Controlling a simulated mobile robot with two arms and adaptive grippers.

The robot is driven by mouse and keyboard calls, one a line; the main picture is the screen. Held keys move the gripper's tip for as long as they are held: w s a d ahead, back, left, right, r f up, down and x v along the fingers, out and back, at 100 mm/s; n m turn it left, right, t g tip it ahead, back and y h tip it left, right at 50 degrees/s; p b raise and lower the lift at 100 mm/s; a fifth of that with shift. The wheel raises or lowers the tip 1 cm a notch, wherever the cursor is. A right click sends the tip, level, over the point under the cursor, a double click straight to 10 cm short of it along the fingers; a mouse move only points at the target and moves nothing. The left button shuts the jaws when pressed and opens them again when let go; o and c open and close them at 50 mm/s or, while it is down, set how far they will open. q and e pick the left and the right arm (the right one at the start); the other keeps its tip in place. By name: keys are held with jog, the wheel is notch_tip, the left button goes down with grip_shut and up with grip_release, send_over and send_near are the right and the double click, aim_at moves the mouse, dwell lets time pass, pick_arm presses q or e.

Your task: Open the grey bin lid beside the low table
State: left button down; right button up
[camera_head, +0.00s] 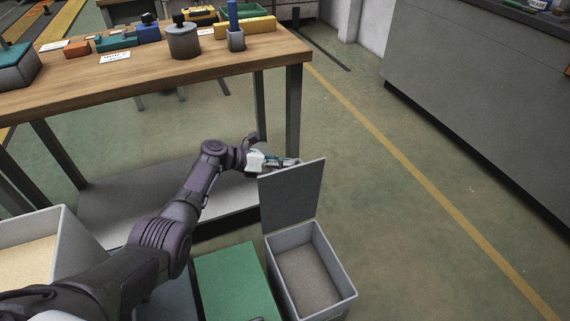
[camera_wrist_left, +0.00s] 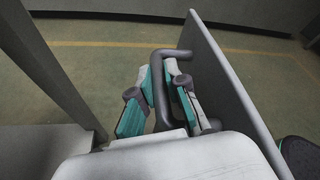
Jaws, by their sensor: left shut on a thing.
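The grey bin (camera_head: 309,276) stands on the floor beside the wooden table, and its inside shows. Its grey lid (camera_head: 291,199) stands upright at the bin's far edge. My left gripper (camera_head: 290,163) is at the top of the lid, on its far side. In the left wrist view the lid (camera_wrist_left: 226,75) is a thin upright panel with a dark bar handle (camera_wrist_left: 186,98) on its face. The fingers of my left gripper (camera_wrist_left: 167,97) are shut around that handle.
A green-topped bin (camera_head: 236,283) stands directly left of the grey bin. An open white bin (camera_head: 38,245) is further left. The wooden table (camera_head: 200,72) with several items stands behind, above a low grey shelf (camera_head: 120,200). Floor to the right is clear.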

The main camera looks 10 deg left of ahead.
pick_arm(q)
jog(key=c, duration=1.2)
grip_release()
jog(key=shift+f, duration=0.1)
jog(key=v, duration=1.2)
jog(key=shift+s, duration=0.1)
